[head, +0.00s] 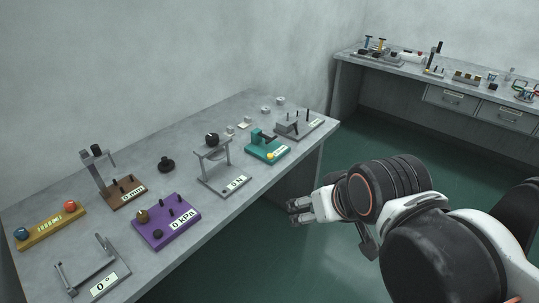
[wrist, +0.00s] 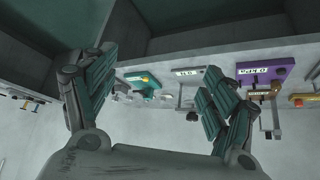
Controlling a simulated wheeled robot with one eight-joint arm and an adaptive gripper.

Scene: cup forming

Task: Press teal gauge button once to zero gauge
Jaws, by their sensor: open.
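The teal gauge (head: 262,147) stands on the bench near its right end, with a small upright teal part, a white display and a yellow round button (head: 270,156) at its front. In the wrist view the teal gauge (wrist: 138,78) shows upside down between my fingers, with a yellow spot beside it. My gripper (head: 297,211) is open and empty, in the air off the bench's front edge, below and right of the gauge in the head view. In the wrist view my gripper (wrist: 155,88) has its two fingers wide apart. Nothing touches the gauge.
A grey device (head: 300,124) stands right of the gauge and a grey frame reading 0 N (head: 225,180) left of it. A purple kPa box (head: 165,222), a brown mm stand (head: 122,190) and a yellow bar (head: 50,228) lie further left. Small grey pieces lie behind. A second bench (head: 400,68) stands at the back right.

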